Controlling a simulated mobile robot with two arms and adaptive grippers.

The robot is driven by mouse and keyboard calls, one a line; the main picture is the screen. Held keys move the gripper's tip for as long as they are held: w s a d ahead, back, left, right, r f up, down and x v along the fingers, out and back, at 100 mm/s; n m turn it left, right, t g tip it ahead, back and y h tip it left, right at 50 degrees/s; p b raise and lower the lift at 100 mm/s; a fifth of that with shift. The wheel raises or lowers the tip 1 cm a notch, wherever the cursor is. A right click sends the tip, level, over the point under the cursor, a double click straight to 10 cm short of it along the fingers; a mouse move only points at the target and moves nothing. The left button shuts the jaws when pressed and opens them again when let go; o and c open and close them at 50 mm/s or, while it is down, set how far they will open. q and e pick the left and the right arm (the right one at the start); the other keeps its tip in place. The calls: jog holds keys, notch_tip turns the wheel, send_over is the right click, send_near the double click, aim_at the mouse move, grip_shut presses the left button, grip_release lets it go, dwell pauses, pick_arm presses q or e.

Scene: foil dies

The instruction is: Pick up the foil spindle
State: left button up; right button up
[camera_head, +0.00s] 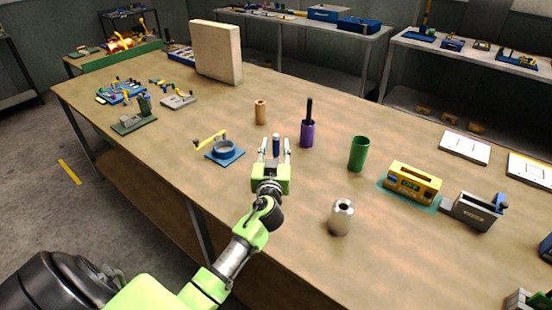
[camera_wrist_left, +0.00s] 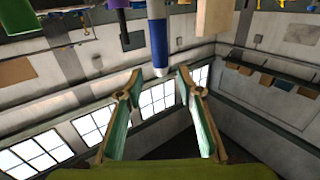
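A slim blue cylinder (camera_head: 276,143), which I take for the foil spindle, stands upright on the workbench. In the left wrist view the cylinder (camera_wrist_left: 158,40) shows blue with a pale band and pale end, just ahead of my fingertips. My left gripper (camera_head: 276,152) is open, its two fingers apart with the cylinder showing between them from the head. In the left wrist view the open gripper (camera_wrist_left: 159,84) has nothing clasped, and its fingers do not visibly touch the cylinder. My right gripper is not in view.
On the workbench (camera_head: 180,140), a purple holder (camera_head: 307,134) with a black rod, a tan cylinder (camera_head: 260,112) and a blue ring fixture (camera_head: 224,150) stand nearby. A green cup (camera_head: 358,154), silver cylinder (camera_head: 341,217) and yellow device (camera_head: 412,182) are to the right.

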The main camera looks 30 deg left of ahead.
aim_at(276, 140)
pick_arm(q)
jog(key=shift+w+a+r, duration=0.2)
jog(key=shift+w+a, duration=0.1)
jog(key=shift+w, duration=0.1)
jog(key=x, duration=0.1)
jog(key=p+x, duration=0.1)
jog(key=x, duration=0.1)
jog(key=shift+f+p, duration=0.2)
jog(key=shift+p, duration=0.1)
jog(key=shift+w+a+f, duration=0.1)
jog(key=shift+w+a, duration=0.15)
jog(key=shift+w, duration=0.2)
jog(key=shift+c, duration=0.4)
grip_shut()
